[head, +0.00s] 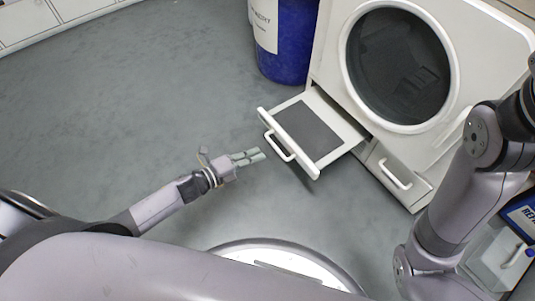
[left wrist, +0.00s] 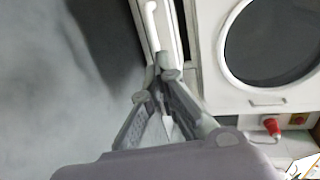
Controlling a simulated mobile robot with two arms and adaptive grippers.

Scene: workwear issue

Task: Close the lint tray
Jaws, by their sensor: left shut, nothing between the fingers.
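The lint tray (head: 344,131) is pulled out from the lower left of the white dryer (head: 328,48). It has a white frame, a dark grey screen and a white bar handle (head: 278,147) on its front. My left gripper (head: 254,156) is shut and empty, just left of the tray front near the handle. In the left wrist view my left gripper's fingertips (left wrist: 170,73) are together beside the white tray front (left wrist: 168,35) and its handle (left wrist: 150,18); contact cannot be told. My right arm shows at the right, but its gripper is out of view.
A blue drum (head: 283,50) stands left of the dryer. A shut compartment with a handle (head: 394,174) sits right of the tray. A red knob (left wrist: 271,126) shows in the left wrist view. Grey floor (head: 150,100) left of the tray is clear.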

